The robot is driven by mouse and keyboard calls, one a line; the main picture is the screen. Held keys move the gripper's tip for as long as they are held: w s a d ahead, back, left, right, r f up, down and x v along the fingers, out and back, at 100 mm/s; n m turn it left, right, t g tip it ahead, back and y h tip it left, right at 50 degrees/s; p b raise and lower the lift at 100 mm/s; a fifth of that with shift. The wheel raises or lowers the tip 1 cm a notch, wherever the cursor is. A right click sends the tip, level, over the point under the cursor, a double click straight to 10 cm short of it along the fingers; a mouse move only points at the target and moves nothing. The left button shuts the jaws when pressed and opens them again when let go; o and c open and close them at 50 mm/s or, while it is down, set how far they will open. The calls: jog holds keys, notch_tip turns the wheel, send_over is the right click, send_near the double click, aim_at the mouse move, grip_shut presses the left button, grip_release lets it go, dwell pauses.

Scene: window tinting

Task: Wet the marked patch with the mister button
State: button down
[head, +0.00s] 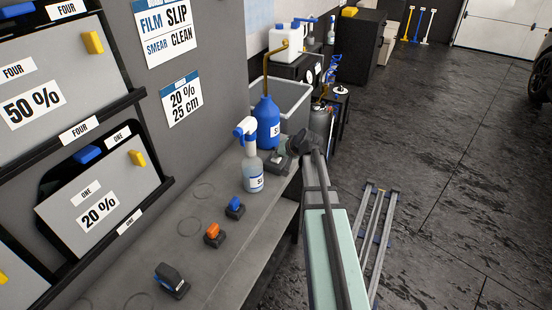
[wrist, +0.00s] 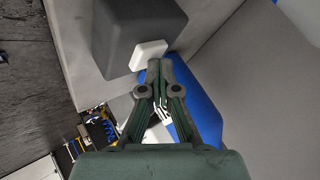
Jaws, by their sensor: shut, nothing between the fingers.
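A dark grey block (wrist: 135,25) with a small white button (wrist: 148,54) fills the upper part of the wrist view. My gripper (wrist: 160,64) is shut and empty, its fingertips beside the white button in the picture; I cannot tell whether they touch. In the head view my gripper (head: 297,142) is small, low over the far end of the bench near a dark grey device (head: 277,163). Two grey panes hang on the wall, a 50 % one (head: 60,85) and a 20 % one (head: 80,212). I cannot make out which area is the marked patch.
A white-and-blue spray bottle (head: 253,172) and a blue bottle with a bent spout (head: 266,125) stand close to my gripper. Small blocks with blue (head: 234,206), orange (head: 213,234) and dark (head: 170,280) tops line the grey bench (head: 205,270). A ladder (head: 380,225) lies on the floor.

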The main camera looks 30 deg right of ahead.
jog(key=shift+r, duration=0.35)
jog(key=shift+r+p, duration=1.65)
jog(key=shift+r, duration=1.4)
